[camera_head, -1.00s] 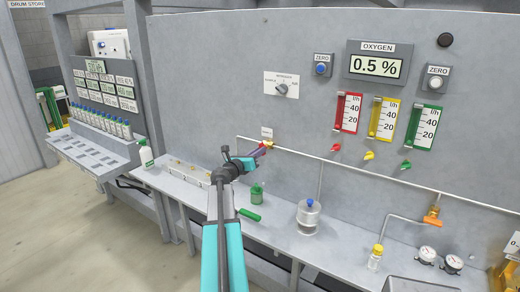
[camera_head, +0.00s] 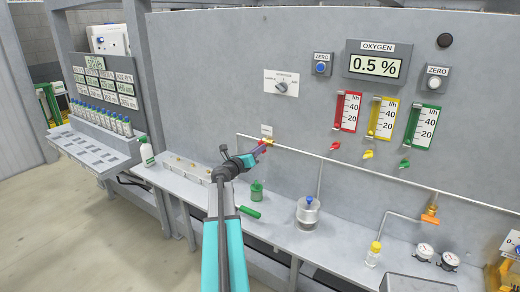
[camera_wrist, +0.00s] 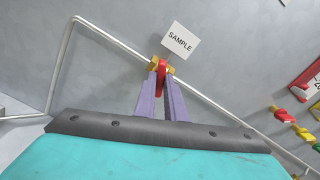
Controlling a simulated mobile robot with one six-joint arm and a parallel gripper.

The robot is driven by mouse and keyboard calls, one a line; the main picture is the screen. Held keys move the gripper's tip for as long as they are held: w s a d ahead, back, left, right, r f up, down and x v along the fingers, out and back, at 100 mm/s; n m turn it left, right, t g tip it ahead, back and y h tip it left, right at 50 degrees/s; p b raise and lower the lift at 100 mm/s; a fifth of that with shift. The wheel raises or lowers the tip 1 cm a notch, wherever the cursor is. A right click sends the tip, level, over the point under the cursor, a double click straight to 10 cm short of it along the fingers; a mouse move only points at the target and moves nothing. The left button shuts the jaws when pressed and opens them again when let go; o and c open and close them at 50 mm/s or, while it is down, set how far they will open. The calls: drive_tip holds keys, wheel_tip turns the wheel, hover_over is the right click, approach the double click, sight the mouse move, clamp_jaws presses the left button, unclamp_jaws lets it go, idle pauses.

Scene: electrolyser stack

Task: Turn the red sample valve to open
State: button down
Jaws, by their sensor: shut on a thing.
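The red sample valve handle (camera_wrist: 161,78) sits on a brass body (camera_wrist: 153,64) on a thin pipe, below a white SAMPLE label (camera_wrist: 180,40) in the wrist view. My gripper (camera_wrist: 161,85) has its two purple fingers shut on the red handle, one on each side. In the head view my gripper (camera_head: 261,151) reaches the valve's brass body (camera_head: 269,142) at the left end of the pipe. The fingers hide part of the handle, and its exact angle is hard to tell in the head view.
The pipe (camera_head: 380,175) runs along the grey panel. Red, yellow and green flowmeters with knobs are to the right, under the oxygen display (camera_head: 378,64). A spray bottle (camera_head: 146,151) is at left.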

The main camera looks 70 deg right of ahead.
drive_tip(key=shift+n, duration=2.1)
drive_tip(key=shift+n, duration=2.3)
drive_tip(key=c, duration=1.7)
unclamp_jaws()
drive_tip(key=shift+a, duration=0.15)
